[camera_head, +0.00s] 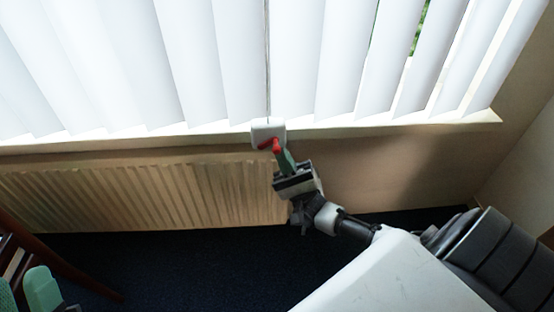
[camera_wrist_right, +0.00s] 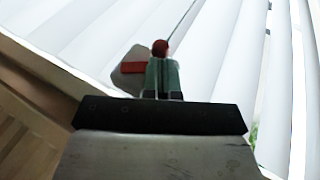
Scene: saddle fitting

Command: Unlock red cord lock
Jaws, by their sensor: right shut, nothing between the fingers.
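The red cord lock (camera_head: 270,144) sits on a small white housing (camera_head: 268,127) at the window sill, where a cord comes down between the blinds. In the right wrist view the red cord lock (camera_wrist_right: 132,68) shows as a bar, with a round red end just above the fingertips, against the greyish housing (camera_wrist_right: 127,80). My right gripper (camera_head: 284,157) is shut and empty, its green fingertips right at the red part. Whether they touch it I cannot tell. My left gripper (camera_head: 24,291) is low at the left edge, its green fingers apart and partly cut off.
White vertical blinds (camera_head: 180,60) hang behind the sill (camera_head: 400,128). A ribbed radiator (camera_head: 140,195) is below it at the left. A dark reddish wooden piece of furniture (camera_head: 65,268) stands at the lower left. The dark floor (camera_head: 200,265) is open in the middle.

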